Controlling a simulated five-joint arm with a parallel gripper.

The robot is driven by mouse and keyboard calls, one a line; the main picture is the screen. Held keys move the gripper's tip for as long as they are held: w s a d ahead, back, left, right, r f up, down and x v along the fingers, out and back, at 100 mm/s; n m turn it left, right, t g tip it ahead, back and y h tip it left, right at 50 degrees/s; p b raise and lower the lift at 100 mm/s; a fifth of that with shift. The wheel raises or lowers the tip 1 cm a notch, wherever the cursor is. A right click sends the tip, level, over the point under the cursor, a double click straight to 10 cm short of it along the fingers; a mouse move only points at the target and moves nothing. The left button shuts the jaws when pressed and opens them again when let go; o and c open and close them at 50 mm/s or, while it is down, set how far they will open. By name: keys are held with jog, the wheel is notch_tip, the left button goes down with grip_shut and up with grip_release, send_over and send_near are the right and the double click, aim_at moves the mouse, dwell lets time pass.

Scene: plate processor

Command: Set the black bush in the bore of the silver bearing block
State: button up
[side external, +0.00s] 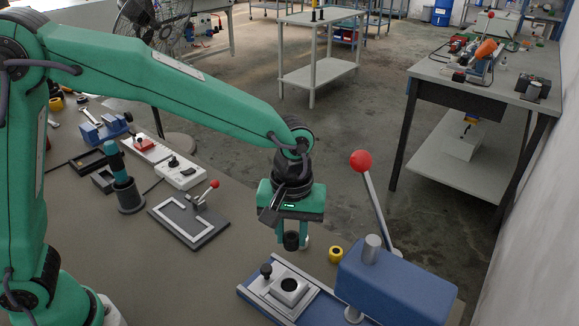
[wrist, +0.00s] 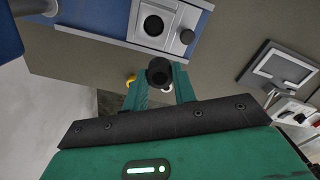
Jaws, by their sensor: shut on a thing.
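The black bush (side external: 291,242) is held upright between the fingertips of my gripper (side external: 293,234), clear of the bench. In the wrist view the black bush (wrist: 159,70) sits at the tips of my gripper (wrist: 161,82), which is shut on it. The silver bearing block (side external: 289,291) stands on a plate with a blue base, below and in front of the bush, with its dark round bore facing up. In the wrist view the bearing block (wrist: 155,20) shows beyond the bush, apart from it; its bore looks empty.
A blue press (side external: 395,285) with a red-knobbed lever (side external: 376,205) stands right of the block. A black knob (side external: 266,271) rises at the block's left. A yellow ring (side external: 335,254) lies behind. A clamp plate (side external: 188,220) and a dark cylindrical stand (side external: 129,194) are left.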

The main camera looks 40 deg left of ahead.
jog(key=shift+m, duration=0.3)
jog(key=s+d, duration=0.1)
jog(key=s+d+r, duration=0.1)
jog(key=s, duration=0.1)
jog(key=shift+s+r, duration=0.1)
jog(key=shift+s, duration=0.05)
jog(key=shift+f, duration=0.2)
send_over(289, 286)
jog(key=shift+f, duration=3.6)
jog(key=shift+f, duration=0.65)
jog(key=o, duration=1.6)
jog(key=shift+r, duration=0.15)
notch_tip(289, 286, up, 8)
